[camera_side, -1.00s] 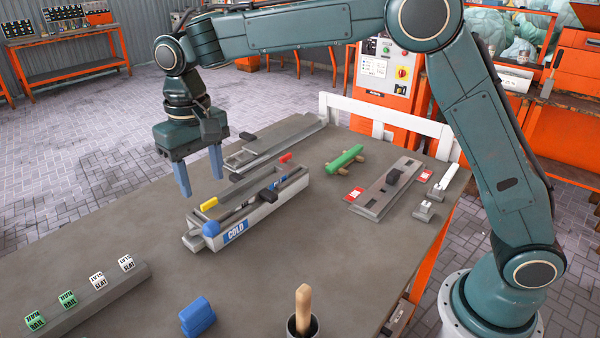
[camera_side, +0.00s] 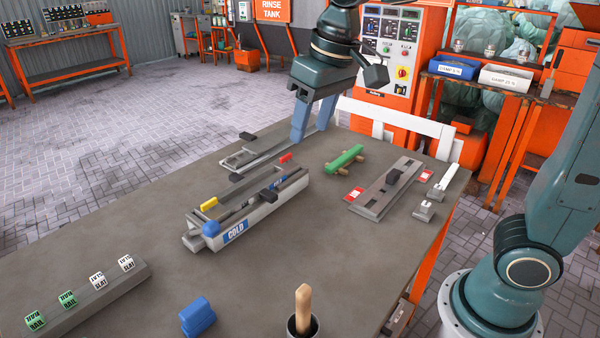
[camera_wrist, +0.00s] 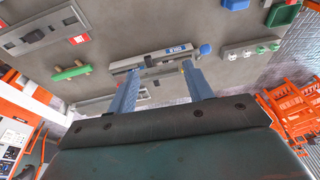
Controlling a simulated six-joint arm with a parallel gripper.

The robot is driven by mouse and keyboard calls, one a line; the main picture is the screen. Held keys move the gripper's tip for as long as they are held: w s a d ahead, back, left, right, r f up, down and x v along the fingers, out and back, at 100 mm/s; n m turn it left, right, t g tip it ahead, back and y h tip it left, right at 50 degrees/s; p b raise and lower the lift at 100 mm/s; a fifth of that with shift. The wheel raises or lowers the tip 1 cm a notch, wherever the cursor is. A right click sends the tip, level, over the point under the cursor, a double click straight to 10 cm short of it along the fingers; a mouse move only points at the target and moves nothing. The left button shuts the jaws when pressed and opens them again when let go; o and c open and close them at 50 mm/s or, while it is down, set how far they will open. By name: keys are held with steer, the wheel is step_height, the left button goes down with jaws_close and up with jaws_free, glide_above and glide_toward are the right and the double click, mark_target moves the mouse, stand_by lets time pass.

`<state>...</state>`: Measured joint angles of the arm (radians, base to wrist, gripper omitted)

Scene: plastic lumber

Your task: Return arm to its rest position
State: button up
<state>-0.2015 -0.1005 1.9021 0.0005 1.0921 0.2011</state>
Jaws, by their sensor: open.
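My gripper (camera_side: 313,122) has two blue fingers and hangs above the back part of the table (camera_side: 160,230), empty. In the wrist view my gripper (camera_wrist: 160,90) shows its fingers spread wide apart, with nothing between them in contact. The grey fixture marked COLD (camera_side: 262,213) sits mid-table, with a blue knob and yellow and red pieces on it. In the wrist view the COLD fixture (camera_wrist: 155,60) lies beyond the fingertips.
A green bar (camera_side: 345,158) rests on small supports. A grey rail fixture (camera_side: 383,190) stands right of it. Labelled cubes (camera_side: 96,280) sit on a strip at front left. A blue block (camera_side: 197,316) and a wooden handle in a cup (camera_side: 303,308) are at the front edge.

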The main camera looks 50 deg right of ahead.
steer(key=s+d+f+t, duration=0.1)
steer(key=s+d+f, duration=0.1)
steer(key=s, duration=0.6)
steer(key=s+d+f+t, duration=0.1)
steer(key=s+d+f, duration=0.1)
steer(key=s+d, duration=0.3)
steer(key=shift+s+f+t+h, duration=0.3)
steer(key=shift+s+t, duration=0.1)
steer(key=shift+s, duration=1.45)
